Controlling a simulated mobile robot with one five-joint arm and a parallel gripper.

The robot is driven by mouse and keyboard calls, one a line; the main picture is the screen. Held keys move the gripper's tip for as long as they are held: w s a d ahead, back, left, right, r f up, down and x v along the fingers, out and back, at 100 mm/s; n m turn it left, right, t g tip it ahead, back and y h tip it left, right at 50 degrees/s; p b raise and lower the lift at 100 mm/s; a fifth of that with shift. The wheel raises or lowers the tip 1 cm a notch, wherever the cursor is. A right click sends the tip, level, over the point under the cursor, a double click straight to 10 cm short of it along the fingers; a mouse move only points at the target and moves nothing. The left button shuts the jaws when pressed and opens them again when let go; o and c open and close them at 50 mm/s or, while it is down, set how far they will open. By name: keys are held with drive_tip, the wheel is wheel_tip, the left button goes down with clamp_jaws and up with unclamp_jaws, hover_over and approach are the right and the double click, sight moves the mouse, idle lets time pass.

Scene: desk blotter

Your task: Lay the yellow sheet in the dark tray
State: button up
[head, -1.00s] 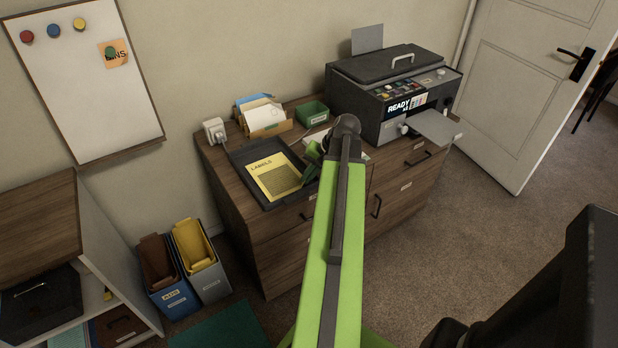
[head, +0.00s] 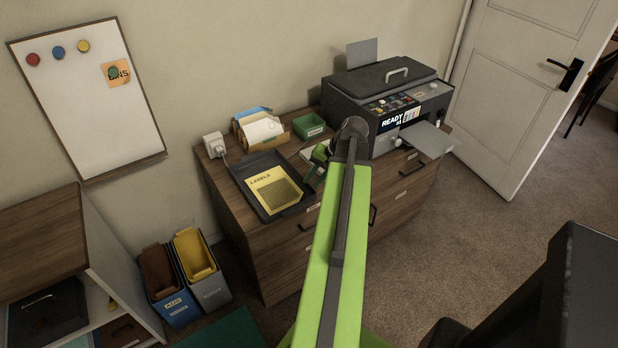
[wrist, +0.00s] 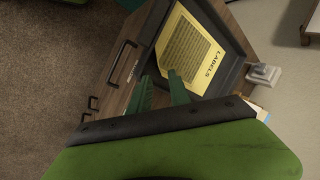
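The yellow sheet (head: 273,191), printed LABELS, lies inside the dark tray (head: 248,164) on the wooden cabinet. In the wrist view the sheet (wrist: 188,52) lies within the walls of the tray (wrist: 232,80). My gripper (head: 315,178) is just right of the tray in the head view, partly hidden by my arm. In the wrist view my gripper (wrist: 160,90) has its two green fingers apart with nothing between them. The right finger overlaps a lower corner of the sheet in that view; I cannot tell whether it touches.
A white plug adapter (head: 214,145) stands behind the tray's left side. A card holder (head: 260,130) and a green box (head: 309,126) stand behind it. A printer (head: 385,95) fills the cabinet's right end. Blue and grey file bins (head: 211,290) stand on the floor at left.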

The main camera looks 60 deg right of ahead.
drive_tip(key=p+v, duration=0.3)
drive_tip(key=v, duration=0.2)
drive_tip(key=shift+s+r, duration=0.15)
drive_tip(key=shift+r, duration=0.1)
drive_tip(key=w+a+f+n+g, duration=0.1)
drive_tip(key=w+a+n+g, duration=0.15)
drive_tip(key=w+a, duration=0.65)
drive_tip(key=w+a+f+n+g, duration=0.1)
drive_tip(key=w+a+n, duration=0.2)
drive_tip(key=w+a, duration=0.65)
drive_tip(key=w+a+n+g+h, duration=0.1)
drive_tip(key=a+n, duration=0.7)
drive_tip(key=a, duration=2.3)
drive_tip(key=shift+w+a+f+g+h, duration=0.15)
drive_tip(key=shift+w+f+g+h, duration=0.25)
drive_tip(key=shift+w+h, duration=0.3)
